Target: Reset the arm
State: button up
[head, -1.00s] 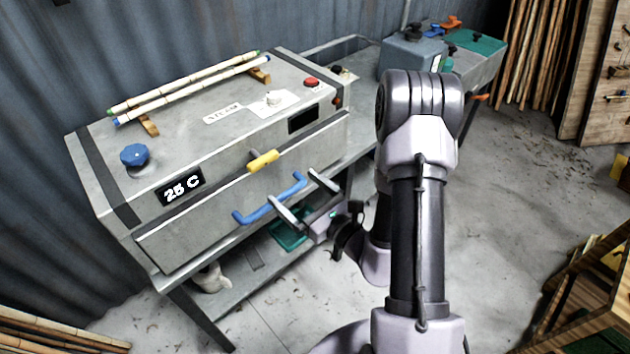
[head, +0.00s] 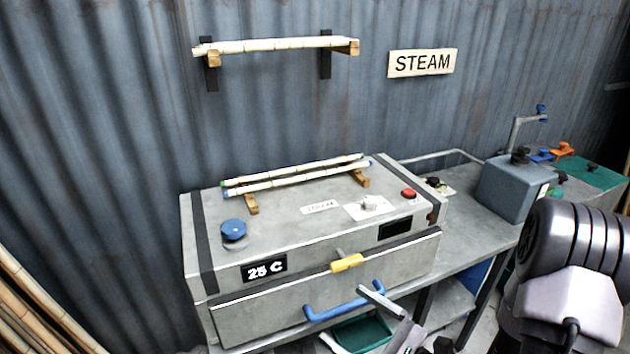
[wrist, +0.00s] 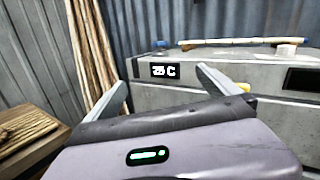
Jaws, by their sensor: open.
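My gripper (head: 372,318) is in front of the steam box's blue handle, at the bottom of the head view, with only part of it showing. In the wrist view its two fingers (wrist: 160,90) stand wide apart with nothing between them. The grey steam box (head: 320,238) stands on a metal bench, its display (head: 264,268) reading 25 C. Its blue handle (head: 345,303) and yellow latch (head: 347,263) are on the front. My arm fills the lower right of the head view.
Two rattan poles (head: 297,176) rest on wooden supports on top of the box. A wall rack holds more rattan (head: 275,45) beside a STEAM sign (head: 422,62). A grey tank (head: 512,186) stands on the bench at right. Poles lean at lower left (head: 40,308).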

jog(key=s+a+n+g+y+b, duration=0.1)
jog(key=s+a+n+g+b, duration=0.3)
jog(key=s+a+n+g, duration=0.8)
jog(key=s+d+f+n+h+b, duration=0.55)
jog(key=d+n+h, duration=0.25)
jog(key=h, duration=0.2)
jog(key=w+d+r+t+h+b, duration=0.1)
jog(key=w+d+r+t+h, duration=0.1)
jog(key=w+d+r+t, duration=0.1)
jog(key=shift+w+d+r+n+t+h, duration=0.2)
jog(key=shift+r+n+t+h, duration=0.15)
jog(key=shift+r+t, duration=0.35)
jog(key=shift+f, duration=0.2)
